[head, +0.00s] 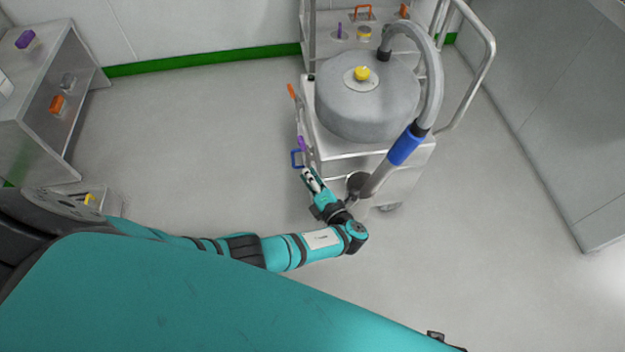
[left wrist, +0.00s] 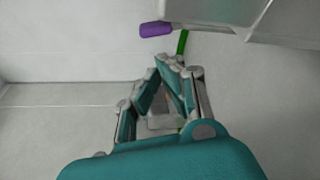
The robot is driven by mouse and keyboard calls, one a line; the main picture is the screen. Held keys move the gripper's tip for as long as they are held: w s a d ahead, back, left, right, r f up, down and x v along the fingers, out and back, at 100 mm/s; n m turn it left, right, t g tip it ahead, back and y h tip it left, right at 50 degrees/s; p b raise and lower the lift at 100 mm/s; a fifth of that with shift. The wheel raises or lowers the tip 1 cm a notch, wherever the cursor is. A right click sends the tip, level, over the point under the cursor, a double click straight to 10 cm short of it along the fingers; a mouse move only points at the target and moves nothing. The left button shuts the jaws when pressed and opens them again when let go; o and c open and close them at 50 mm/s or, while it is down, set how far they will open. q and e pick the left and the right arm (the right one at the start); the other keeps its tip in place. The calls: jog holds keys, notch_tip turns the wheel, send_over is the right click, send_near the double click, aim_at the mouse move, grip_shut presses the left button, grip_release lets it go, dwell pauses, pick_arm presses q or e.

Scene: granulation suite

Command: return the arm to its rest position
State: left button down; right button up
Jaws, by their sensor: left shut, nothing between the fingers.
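My left arm reaches out to the right in the head view, teal with black bands. Its gripper (head: 310,178) is shut and empty, beside the lower left corner of the steel cart (head: 345,148). In the left wrist view the gripper's fingers (left wrist: 165,65) come together at the tips with nothing between them. The purple handle also shows in the left wrist view (left wrist: 155,29), apart from the fingers. My right gripper is not in view.
The cart carries a round grey vessel (head: 368,103) with a yellow knob (head: 361,73). A grey hose with a blue cuff (head: 406,146) runs down close to my left wrist. A steel bench (head: 45,110) stands at left. The floor between bench and cart is clear.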

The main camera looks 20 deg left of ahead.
pick_arm(q)
jog(key=s+d+f+n+g+h, duration=0.2)
jog(key=s+f+n+g+h, duration=0.25)
jog(key=s+f+n, duration=0.55)
jog(key=s+d+f+n+g+h, duration=0.2)
jog(key=s+f+n+g+h, duration=0.3)
jog(key=s+n, duration=0.8)
jog(key=s+a+n+h+p, duration=0.2)
jog(key=s+n+p, duration=0.5)
jog(key=s, duration=0.3)
jog(key=s+a+n+h+p, duration=0.2)
jog(key=s+n+p, duration=0.4)
jog(key=s+p, duration=0.3)
jog(key=shift+s+a+n+t, duration=0.15)
jog(key=shift+s+n+t, duration=0.25)
jog(key=shift+s, duration=0.15)
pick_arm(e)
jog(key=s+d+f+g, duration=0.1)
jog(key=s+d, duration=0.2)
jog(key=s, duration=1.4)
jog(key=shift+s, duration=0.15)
